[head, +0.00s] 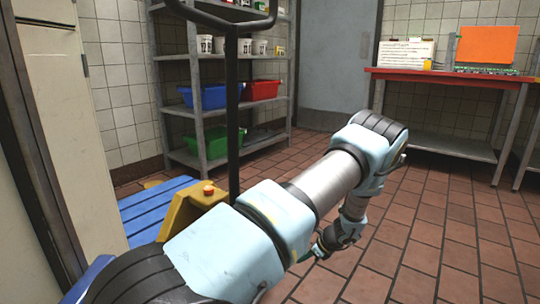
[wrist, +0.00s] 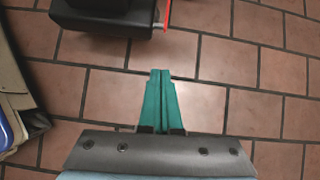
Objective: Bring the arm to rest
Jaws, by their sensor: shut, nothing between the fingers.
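My arm reaches out across the lower middle of the head view and bends down at its elbow. My gripper (head: 318,250) hangs low beside the forearm, partly hidden behind the upper arm in that view. In the wrist view my gripper (wrist: 160,75) points out over the brown tiled floor (wrist: 205,108). Its two green fingers are pressed together with nothing between them. No object touches the fingers.
A pallet jack with an orange body (head: 190,215) and a blue pallet (head: 150,208) stand to the left. A grey shelf (head: 200,110) with bins is behind. A red-topped table (head: 440,75) stands at the back right. Open floor (head: 440,215) lies to the right.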

